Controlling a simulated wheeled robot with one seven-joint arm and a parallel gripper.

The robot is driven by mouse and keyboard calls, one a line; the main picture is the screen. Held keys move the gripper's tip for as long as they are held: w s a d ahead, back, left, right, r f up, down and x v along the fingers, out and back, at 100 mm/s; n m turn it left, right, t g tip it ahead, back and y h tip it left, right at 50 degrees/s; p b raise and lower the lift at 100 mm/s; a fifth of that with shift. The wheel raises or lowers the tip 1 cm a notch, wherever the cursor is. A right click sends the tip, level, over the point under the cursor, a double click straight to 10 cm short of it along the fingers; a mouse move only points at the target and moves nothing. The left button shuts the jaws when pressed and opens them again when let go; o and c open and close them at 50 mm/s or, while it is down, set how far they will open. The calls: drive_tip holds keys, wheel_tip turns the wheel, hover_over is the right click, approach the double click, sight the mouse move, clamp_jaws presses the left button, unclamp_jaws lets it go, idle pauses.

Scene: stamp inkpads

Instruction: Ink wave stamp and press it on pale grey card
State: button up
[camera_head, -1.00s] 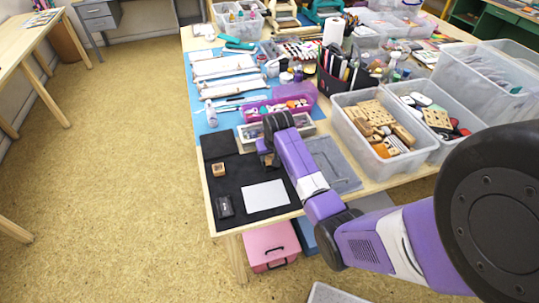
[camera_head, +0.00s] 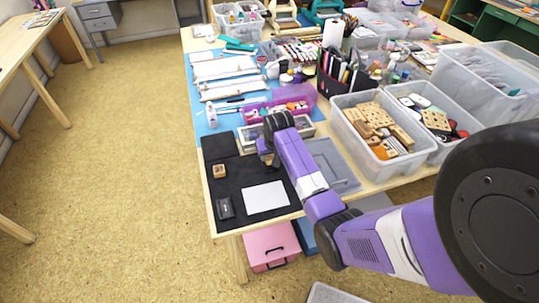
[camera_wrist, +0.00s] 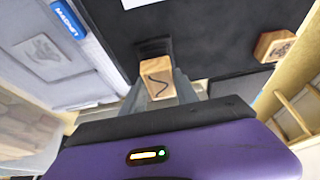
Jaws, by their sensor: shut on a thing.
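My gripper (camera_wrist: 160,88) is shut on a wooden stamp block with a dark wavy line on its face, the wave stamp (camera_wrist: 156,72). In the head view my gripper (camera_head: 268,157) is over the back right of the black mat, and my arm mostly hides the held stamp. The pale grey card (camera_head: 265,197) lies flat on the mat, nearer the front edge; its edge shows at the top of the wrist view. A black inkpad (camera_head: 225,208) lies left of the card. I cannot tell whether the held stamp touches the mat.
Another wooden stamp (camera_head: 219,171) stands on the mat (camera_head: 236,183), left of my gripper; it also shows in the wrist view (camera_wrist: 275,45). A narrow box (camera_head: 310,129) and bins of blocks (camera_head: 348,120) stand behind and right.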

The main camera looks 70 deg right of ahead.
drive_tip(key=shift+r, duration=0.15)
wheel_tip(320, 180, up, 5)
drive_tip(key=p, duration=0.5)
drive_tip(key=shift+r, duration=0.2)
idle(0.5)
